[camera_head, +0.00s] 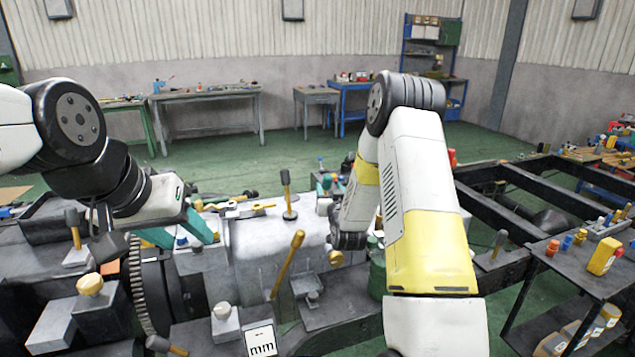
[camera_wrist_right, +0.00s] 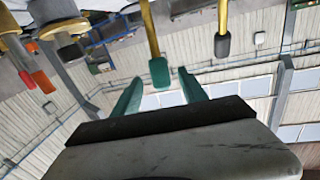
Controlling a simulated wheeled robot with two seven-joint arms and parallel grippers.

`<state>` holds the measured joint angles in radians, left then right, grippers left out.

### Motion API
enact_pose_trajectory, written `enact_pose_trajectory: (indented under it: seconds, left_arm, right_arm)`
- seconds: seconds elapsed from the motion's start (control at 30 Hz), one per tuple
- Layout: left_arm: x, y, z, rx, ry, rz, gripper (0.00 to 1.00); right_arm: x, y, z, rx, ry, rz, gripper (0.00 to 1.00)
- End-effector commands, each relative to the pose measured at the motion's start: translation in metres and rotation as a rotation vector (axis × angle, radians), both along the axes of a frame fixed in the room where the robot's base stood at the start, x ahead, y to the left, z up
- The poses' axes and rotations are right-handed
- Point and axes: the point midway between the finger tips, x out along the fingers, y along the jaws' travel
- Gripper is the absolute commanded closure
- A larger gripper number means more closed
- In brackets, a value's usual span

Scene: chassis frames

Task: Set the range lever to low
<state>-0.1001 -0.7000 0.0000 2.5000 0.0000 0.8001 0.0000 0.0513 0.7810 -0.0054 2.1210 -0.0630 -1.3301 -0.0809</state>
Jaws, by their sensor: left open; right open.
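Several levers show, and I cannot tell which is the range lever. A long yellow lever (camera_head: 288,265) leans to the right on the grey gearbox housing (camera_head: 255,255). A dark-gripped lever (camera_head: 287,192) stands upright behind it on a small plate. In the right wrist view, a yellow stick with a green grip (camera_wrist_right: 159,71) hangs near and between the open fingertips of my right gripper (camera_wrist_right: 160,84), with no clear contact. My left gripper (camera_head: 178,236) is open left of the housing. My right fingers are hidden in the head view.
A toothed gear (camera_head: 138,285) and a block with a yellow knob (camera_head: 90,284) are at the left. A white "mm" card (camera_head: 261,342) is at the front. Black frame rails (camera_head: 530,190) and a cart (camera_head: 560,285) with small parts are at the right.

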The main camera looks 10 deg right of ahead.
Motion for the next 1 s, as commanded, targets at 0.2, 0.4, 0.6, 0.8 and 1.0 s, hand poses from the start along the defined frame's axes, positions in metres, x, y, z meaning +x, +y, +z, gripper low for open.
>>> enact_pose_trajectory:
  seconds: [0.2, 0.4, 0.6, 0.8, 1.0]
  left_arm:
    - [0.000, 0.000, 0.000, 0.000, 0.000, 0.000, 0.50]
    - [0.000, 0.000, 0.000, 0.000, 0.000, 0.000, 0.50]
    - [0.000, 0.000, 0.000, 0.000, 0.000, 0.000, 0.50]
    - [0.000, 0.000, 0.000, 0.000, 0.000, 0.000, 0.50]
    - [0.000, 0.000, 0.000, 0.000, 0.000, 0.000, 0.50]
  right_arm:
    - [0.028, 0.000, 0.001, 0.000, -0.004, 0.000, 0.50]
    - [0.059, 0.000, 0.000, 0.000, -0.003, -0.001, 0.50]
    - [0.075, 0.000, 0.000, 0.000, -0.002, -0.001, 0.50]
    - [0.076, 0.000, 0.000, 0.000, -0.001, 0.000, 0.50]
    - [0.076, 0.000, 0.000, 0.000, -0.001, 0.000, 0.75]
